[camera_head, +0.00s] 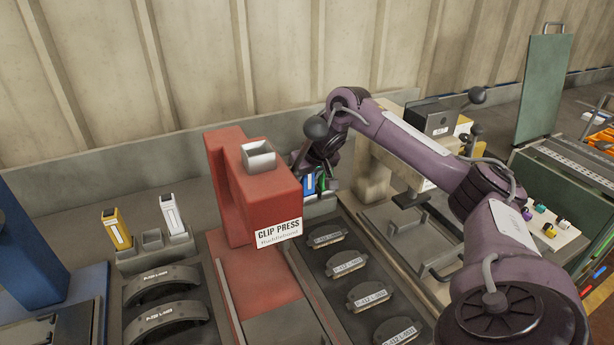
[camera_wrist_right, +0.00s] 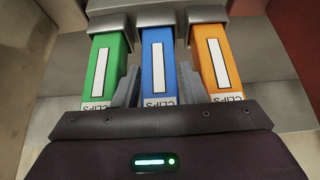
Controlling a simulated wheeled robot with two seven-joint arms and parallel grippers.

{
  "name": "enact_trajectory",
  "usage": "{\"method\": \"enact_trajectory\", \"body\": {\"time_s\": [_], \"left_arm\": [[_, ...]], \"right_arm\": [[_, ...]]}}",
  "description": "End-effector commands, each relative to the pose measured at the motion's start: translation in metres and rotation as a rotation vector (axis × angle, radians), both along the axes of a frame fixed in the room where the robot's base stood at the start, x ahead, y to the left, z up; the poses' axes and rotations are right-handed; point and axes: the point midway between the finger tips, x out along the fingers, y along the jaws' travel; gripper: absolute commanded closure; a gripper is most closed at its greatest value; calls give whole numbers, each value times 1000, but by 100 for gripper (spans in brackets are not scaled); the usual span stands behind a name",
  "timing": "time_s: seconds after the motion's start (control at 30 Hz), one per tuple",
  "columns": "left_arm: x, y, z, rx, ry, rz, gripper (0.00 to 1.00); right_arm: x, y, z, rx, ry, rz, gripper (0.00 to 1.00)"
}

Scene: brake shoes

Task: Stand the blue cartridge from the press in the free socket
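The blue cartridge (camera_wrist_right: 159,62) stands in the middle place of a grey rack (camera_wrist_right: 160,15), between a green cartridge (camera_wrist_right: 106,65) and an orange one (camera_wrist_right: 216,62). In the head view the right gripper (camera_head: 316,172) is behind the red clip press (camera_head: 258,195), which partly hides the rack; blue (camera_head: 309,183) and green (camera_head: 321,181) show there. The press's top holder (camera_head: 258,155) looks empty. My left gripper is out of view.
Left of the press, a yellow cartridge (camera_head: 117,230) and a white one (camera_head: 172,214) flank an empty grey socket (camera_head: 152,239). Trays of brake shoes (camera_head: 165,314) and labelled parts (camera_head: 346,264) lie either side of the press. A beige machine (camera_head: 371,182) stands close right of the gripper.

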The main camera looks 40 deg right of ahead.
Motion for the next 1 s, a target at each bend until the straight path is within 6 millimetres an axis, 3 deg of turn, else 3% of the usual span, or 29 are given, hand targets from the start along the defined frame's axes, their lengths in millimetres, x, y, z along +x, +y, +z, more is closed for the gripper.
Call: {"method": "enact_trajectory", "body": {"time_s": [0.23,0.3,0.5,0.67,1.0], "left_arm": [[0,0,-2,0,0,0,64],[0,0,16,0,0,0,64],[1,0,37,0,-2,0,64],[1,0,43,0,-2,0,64],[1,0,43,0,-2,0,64]], "right_arm": [[-22,6,42,-3,-5,2,62],[-30,8,64,-6,-4,0,62],[-47,14,92,-4,-2,-1,62],[-54,17,101,-1,-2,0,62],[-55,18,101,0,-1,0,62]]}}
